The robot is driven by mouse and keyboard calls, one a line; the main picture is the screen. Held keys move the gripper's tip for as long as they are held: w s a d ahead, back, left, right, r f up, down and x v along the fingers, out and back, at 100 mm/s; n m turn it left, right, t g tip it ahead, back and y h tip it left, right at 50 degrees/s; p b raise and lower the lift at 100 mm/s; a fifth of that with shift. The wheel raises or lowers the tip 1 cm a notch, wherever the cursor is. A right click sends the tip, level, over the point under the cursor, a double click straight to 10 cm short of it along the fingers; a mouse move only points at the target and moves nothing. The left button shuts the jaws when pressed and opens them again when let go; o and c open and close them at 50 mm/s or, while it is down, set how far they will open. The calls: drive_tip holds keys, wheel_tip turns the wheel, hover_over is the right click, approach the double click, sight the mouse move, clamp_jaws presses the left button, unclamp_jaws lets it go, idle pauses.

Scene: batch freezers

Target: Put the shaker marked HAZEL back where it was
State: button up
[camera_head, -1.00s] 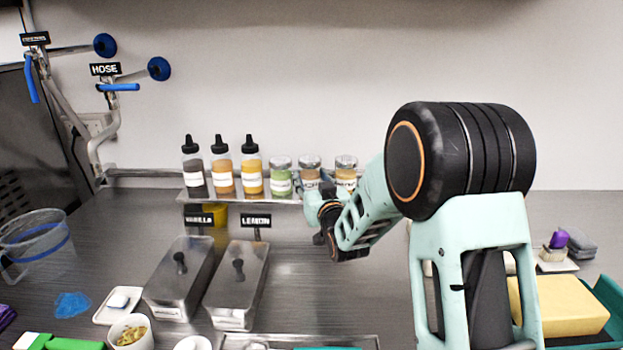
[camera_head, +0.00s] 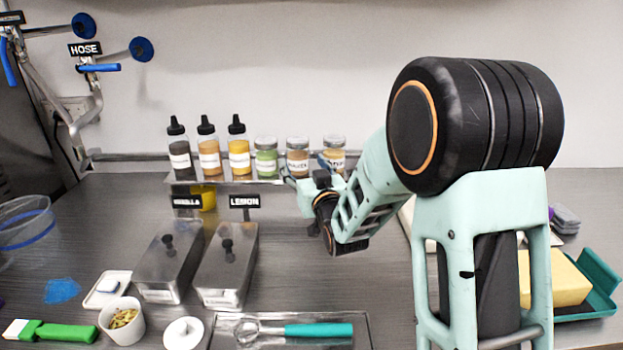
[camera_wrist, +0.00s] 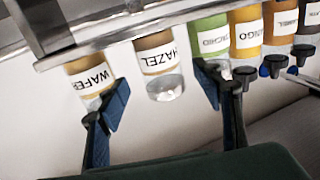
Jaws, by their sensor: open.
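The HAZEL shaker (camera_wrist: 158,62) stands on the wall shelf between the WAFER shaker (camera_wrist: 90,82) and the green shaker (camera_wrist: 209,42); the wrist view is upside down. In the head view the HAZEL shaker (camera_head: 298,160) is in the row's right part, with the WAFER shaker (camera_head: 334,158) to its right. My gripper (camera_wrist: 162,97) is open, its blue fingertips apart on either side of HAZEL in the picture, with a visible gap on both sides. One fingertip overlaps WAFER in the picture; contact cannot be told. My gripper (camera_head: 305,170) also shows in front of the shelf.
Three black-capped bottles (camera_head: 207,155) stand left on the shelf (camera_head: 225,180). Below are two lidded metal bins (camera_head: 228,265) with VANILLA and LEMON signs. A tray (camera_head: 365,335) holds a teal-handled tool (camera_head: 318,330).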

drive_tip(key=v, duration=0.7)
drive_tip(key=shift+s+b, duration=0.3)
